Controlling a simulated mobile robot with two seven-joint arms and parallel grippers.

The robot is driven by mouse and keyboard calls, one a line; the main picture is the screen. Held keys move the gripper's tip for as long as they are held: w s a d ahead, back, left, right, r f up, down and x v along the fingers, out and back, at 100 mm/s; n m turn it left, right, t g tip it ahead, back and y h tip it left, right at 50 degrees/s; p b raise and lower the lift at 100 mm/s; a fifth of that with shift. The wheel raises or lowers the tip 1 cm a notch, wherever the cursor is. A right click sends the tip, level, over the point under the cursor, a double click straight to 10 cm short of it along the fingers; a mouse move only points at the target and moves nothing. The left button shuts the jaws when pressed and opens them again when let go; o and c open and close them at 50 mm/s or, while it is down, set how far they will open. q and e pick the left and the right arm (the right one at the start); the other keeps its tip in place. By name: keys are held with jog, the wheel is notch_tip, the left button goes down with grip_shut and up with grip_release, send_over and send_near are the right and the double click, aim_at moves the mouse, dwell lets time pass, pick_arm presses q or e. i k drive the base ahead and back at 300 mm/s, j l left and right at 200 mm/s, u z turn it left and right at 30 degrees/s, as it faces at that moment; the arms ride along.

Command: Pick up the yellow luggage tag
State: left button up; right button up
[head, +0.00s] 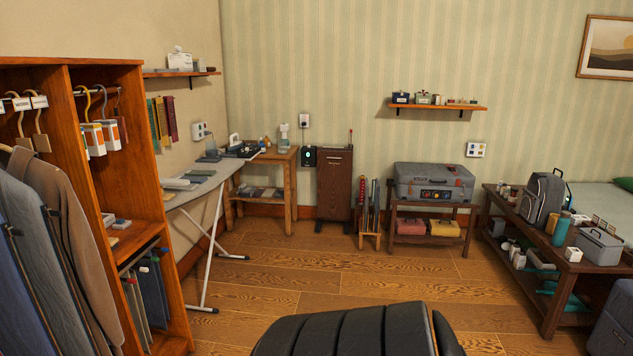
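I cannot make out a yellow luggage tag for certain. A grey suitcase (433,182) lies on a low wooden stand by the back wall, with small coloured spots on its front that are too small to identify. Neither of my grippers is in view.
A wardrobe (140,165) with clothes stands at left, with an ironing board (200,182) beyond it. A low dark bench (548,275) at right holds a backpack (541,199) and a teal bottle (561,229). The wooden floor (330,268) between is clear.

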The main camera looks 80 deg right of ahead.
aim_at(611, 231)
jog(key=l+z, duration=0.15)
jog(key=z, duration=1.35)
jog(key=i+l+z, duration=0.1)
jog(key=l+z, duration=0.15)
jog(key=l, duration=0.2)
jog(key=i+l+z, duration=0.25)
jog(key=l, duration=0.15)
jog(key=l+z, duration=0.3)
jog(key=i+l+z, duration=0.25)
jog(key=l, duration=0.15)
jog(key=i+l+z, duration=0.25)
jog(key=i+l, duration=0.15)
jog(key=i, duration=0.3)
jog(key=i+l+z, duration=0.1)
jog(key=i, duration=0.4)
jog(key=i+l, duration=0.2)
jog(key=i, duration=0.25)
jog(key=i+z, duration=0.25)
jog(key=i, duration=0.45)
jog(key=i+j+z, duration=0.25)
jog(key=i, duration=0.5)
jog(key=i+l+z, duration=0.2)
jog(key=i+z, duration=0.75)
jog(key=i, duration=0.15)
jog(key=i+j+z, duration=0.2)
jog(key=i+z, duration=0.65)
jog(key=i+j+z, duration=0.15)
jog(key=i+z, duration=0.2)
jog(key=i+j+z, duration=0.2)
jog(key=i+z, duration=0.15)
